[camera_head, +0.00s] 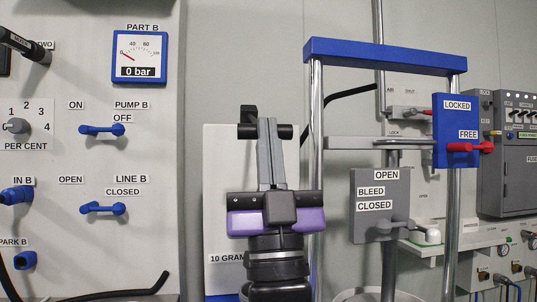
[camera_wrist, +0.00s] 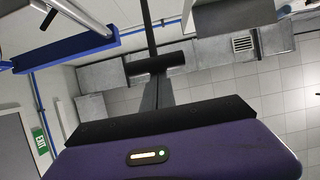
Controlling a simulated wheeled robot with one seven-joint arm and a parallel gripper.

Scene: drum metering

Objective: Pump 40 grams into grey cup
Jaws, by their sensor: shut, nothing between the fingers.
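My gripper (camera_head: 267,122) points up in the middle of the head view, its grey fingers together and empty. In the wrist view its fingers (camera_wrist: 157,82) run up from the purple body to a black crossbar handle (camera_wrist: 172,61). In the head view the black crossbar (camera_head: 285,131) shows at the fingertips, in front of a pale panel (camera_head: 228,180). I cannot tell whether the fingers touch it. A label reading "10 GRAM" (camera_head: 226,258) is partly hidden by my arm. I see no grey cup in either view.
Left is a panel with a blue gauge (camera_head: 139,57) at 0 bar, a PUMP B lever (camera_head: 102,130) and a LINE B lever (camera_head: 102,209). Right stands a blue-topped frame (camera_head: 385,55) with a red lever (camera_head: 468,147) by FREE and a grey bleed lever (camera_head: 390,228).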

